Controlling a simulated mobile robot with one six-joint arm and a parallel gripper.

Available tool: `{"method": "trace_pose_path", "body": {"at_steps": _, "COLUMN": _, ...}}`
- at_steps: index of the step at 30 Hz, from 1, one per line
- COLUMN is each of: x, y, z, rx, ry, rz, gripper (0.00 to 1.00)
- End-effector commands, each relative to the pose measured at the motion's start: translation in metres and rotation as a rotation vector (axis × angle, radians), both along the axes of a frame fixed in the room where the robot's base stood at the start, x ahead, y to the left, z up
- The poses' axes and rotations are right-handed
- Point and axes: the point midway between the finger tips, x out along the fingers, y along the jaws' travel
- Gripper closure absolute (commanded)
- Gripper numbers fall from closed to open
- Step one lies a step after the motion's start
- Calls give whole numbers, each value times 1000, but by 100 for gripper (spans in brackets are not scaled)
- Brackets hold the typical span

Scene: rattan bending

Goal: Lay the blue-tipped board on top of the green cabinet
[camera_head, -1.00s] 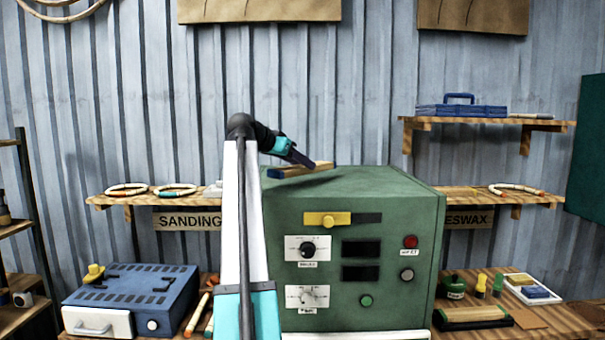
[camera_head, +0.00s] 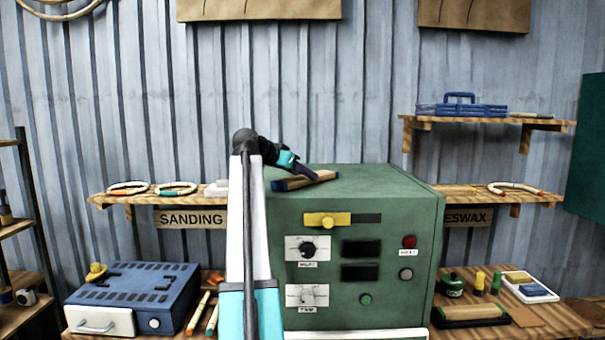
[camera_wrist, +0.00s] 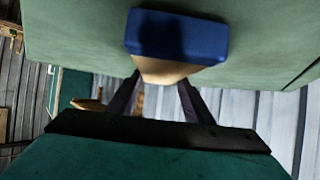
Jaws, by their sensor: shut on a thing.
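The blue-tipped board (camera_head: 312,180) is a short wooden piece with a blue end, at the top of the green cabinet (camera_head: 385,215) near its left side. My gripper (camera_head: 308,176) is shut on the board and angles down to it from the left. In the wrist view the board's blue end (camera_wrist: 178,36) faces the camera, with the wood behind it between my gripper's fingers (camera_wrist: 160,98). The cabinet's green surface (camera_wrist: 270,40) fills the area around it. I cannot tell whether the board's underside touches the cabinet top.
The cabinet top is bare to the right of the board. A wooden shelf with rattan rings (camera_head: 176,188) is at the left, and another ring (camera_head: 515,188) lies at the right. A blue carrier (camera_head: 460,107) sits on the upper right shelf. A blue box (camera_head: 135,295) stands lower left.

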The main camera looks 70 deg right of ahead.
Motion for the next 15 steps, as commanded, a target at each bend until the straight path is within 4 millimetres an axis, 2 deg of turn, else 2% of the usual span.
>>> {"method": "trace_pose_path", "body": {"at_steps": 6, "x": 0, "y": 0, "z": -3, "rx": -1, "ry": 0, "rz": 0, "gripper": 96}}
{"method": "trace_pose_path", "body": {"at_steps": 7, "x": 0, "y": 0, "z": -3, "rx": 0, "ry": 0, "rz": 0, "gripper": 49}}
{"method": "trace_pose_path", "body": {"at_steps": 9, "x": 0, "y": 0, "z": -3, "rx": 0, "ry": 0, "rz": 0, "gripper": 37}}
{"method": "trace_pose_path", "body": {"at_steps": 10, "x": 0, "y": 0, "z": -3, "rx": 0, "ry": 0, "rz": 0, "gripper": 35}}
{"method": "trace_pose_path", "body": {"at_steps": 15, "x": 0, "y": 0, "z": -3, "rx": 0, "ry": 0, "rz": 0, "gripper": 35}}
